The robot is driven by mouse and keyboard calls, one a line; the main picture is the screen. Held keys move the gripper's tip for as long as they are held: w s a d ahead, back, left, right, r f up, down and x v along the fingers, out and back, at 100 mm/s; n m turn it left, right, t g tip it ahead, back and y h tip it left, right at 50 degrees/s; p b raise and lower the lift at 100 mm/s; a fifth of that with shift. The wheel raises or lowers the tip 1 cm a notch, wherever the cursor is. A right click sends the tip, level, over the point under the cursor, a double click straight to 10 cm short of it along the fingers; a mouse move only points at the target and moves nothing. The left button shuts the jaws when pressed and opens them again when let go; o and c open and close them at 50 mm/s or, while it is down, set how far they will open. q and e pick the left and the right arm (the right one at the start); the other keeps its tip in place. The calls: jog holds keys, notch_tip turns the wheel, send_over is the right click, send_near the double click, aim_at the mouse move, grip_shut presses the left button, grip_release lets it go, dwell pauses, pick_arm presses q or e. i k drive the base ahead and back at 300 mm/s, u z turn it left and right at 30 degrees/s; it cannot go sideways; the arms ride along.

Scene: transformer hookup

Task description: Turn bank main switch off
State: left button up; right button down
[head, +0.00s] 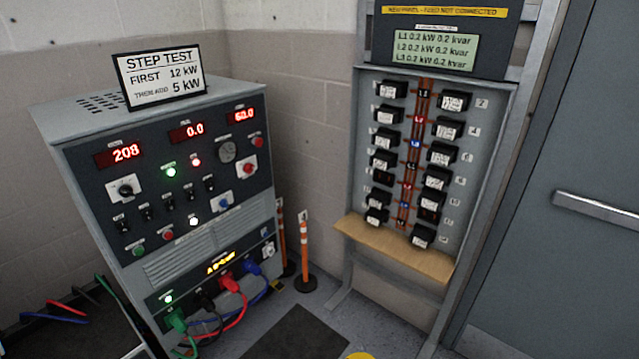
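The load bank (155,200) is a grey cabinet with a dark front panel at the left in the head view. Its red displays (126,153) read 208, 0.0 and 60.0. A rotary switch (125,189) on a white plate sits at the panel's left. Several small black toggles (168,205) run across the middle. A red button (248,168) on a white plate is at the right. A green lamp (171,172) and a red lamp (196,162) are lit. The labels are too small to tell which control is the bank main switch. Neither gripper is in view.
Coloured plugs and cables (228,283) hang from the bank's lower front. A breaker panel (420,160) with a wooden shelf (395,250) stands right of the bank. Orange posts (304,250) stand between them. A grey door (560,160) is at the right. A dark mat (295,335) lies in front.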

aim_at(249, 168)
jog(key=z, duration=0.05)
jog(key=k, duration=0.4)
jog(key=z, duration=1.35)
jog(key=i, duration=2)
jog(key=u, duration=0.95)
jog(key=i, duration=0.75)
jog(key=u, duration=0.7)
